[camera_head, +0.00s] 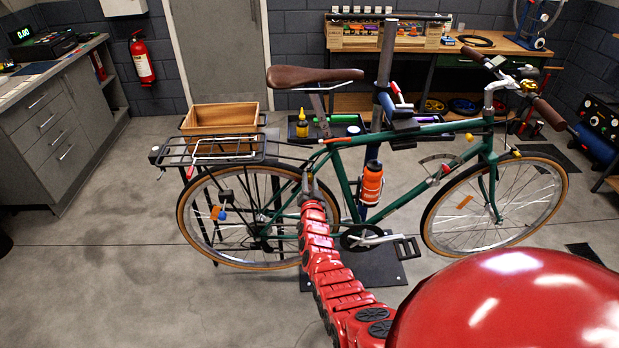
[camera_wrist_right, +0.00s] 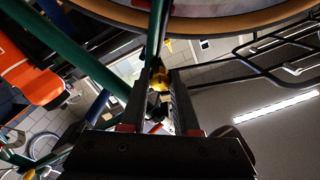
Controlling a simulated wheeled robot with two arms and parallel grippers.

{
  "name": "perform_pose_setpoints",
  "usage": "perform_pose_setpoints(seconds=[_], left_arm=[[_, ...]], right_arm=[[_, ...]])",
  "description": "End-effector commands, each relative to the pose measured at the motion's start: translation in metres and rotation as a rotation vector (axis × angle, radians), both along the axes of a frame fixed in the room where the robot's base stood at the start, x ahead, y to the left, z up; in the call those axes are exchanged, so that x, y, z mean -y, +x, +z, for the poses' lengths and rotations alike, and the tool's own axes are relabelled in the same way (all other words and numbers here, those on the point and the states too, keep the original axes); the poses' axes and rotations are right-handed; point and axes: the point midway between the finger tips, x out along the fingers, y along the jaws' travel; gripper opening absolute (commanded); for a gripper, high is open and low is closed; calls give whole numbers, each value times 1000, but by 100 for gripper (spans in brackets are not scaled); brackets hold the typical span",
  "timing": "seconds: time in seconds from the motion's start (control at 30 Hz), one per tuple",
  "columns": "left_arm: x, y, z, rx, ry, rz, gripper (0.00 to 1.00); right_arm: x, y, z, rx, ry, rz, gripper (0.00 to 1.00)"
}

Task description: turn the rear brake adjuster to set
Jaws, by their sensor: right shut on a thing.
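The green bicycle (camera_head: 345,172) stands upright with its rear wheel (camera_head: 188,215) to the left. My right gripper (camera_head: 309,184) is at the frame beside the front edge of that wheel, below the saddle. In the right wrist view, its two fingers (camera_wrist_right: 163,80) are shut on a small yellow part, which I take for the rear brake adjuster (camera_wrist_right: 158,82). The part sits by a green frame tube (camera_wrist_right: 156,35). The fingers partly cover it, and its turned position cannot be read. In the head view the gripper hides it. My left gripper is not in view.
A black rear rack (camera_head: 210,150) with a wooden crate (camera_head: 222,118) behind it is left of my right gripper. An orange bottle (camera_head: 371,185) is on the frame to its right. The saddle (camera_head: 312,76) is above. The floor (camera_head: 120,270) at front left is clear.

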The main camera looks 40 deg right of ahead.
Motion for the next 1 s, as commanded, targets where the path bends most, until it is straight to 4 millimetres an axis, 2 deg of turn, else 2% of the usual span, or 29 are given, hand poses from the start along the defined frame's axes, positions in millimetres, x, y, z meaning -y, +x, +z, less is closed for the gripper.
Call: perform_pose_setpoints(seconds=[0.2, 0.5, 1.0], left_arm=[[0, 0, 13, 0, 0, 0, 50], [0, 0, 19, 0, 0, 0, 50], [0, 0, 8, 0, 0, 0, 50]], right_arm=[[-2, 0, 0, -111, -172, 3, 0], [-2, 0, -1, -260, -417, 4, 0], [-1, 0, -3, -503, -821, 3, 0]])
